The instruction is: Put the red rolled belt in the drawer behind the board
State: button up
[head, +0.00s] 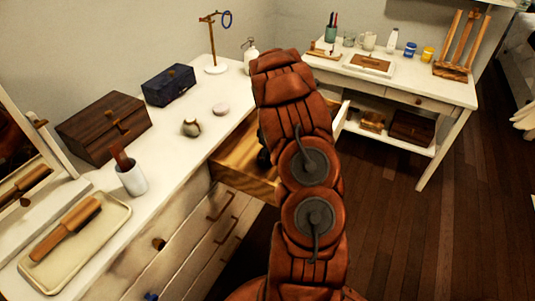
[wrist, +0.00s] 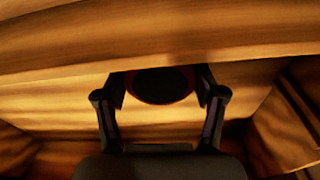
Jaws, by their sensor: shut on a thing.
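My gripper (wrist: 160,90) is shut on a round dark thing with a reddish rim, which looks like the red rolled belt (wrist: 163,83). The belt sits between the two fingertips, and its far edge meets a wooden board (wrist: 160,58) that crosses the wrist view. In the head view the open wooden drawer (head: 238,168) sticks out of the white dresser. My arm reaches over it and hides much of its inside. Only a dark bit of my gripper (head: 263,153) shows there, and the belt is hidden. I cannot tell whether the belt touches the drawer floor.
The dresser top holds a brown wooden box (head: 103,130), a dark blue box (head: 168,85), a white cup (head: 131,178), a small round pot (head: 191,127) and a tray (head: 80,240) with a brush. A white desk (head: 440,92) stands at the right. The floor between is clear.

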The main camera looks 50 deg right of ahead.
jog(key=shift+f, duration=0.15)
jog(key=o, duration=1.3)
jog(key=shift+c, duration=0.2)
notch_tip(320, 180, up, 12)
jog(key=s+b, duration=0.1)
jog(key=b, duration=0.1)
jog(key=shift+s+r, duration=0.2)
jog(key=shift+r, duration=0.05)
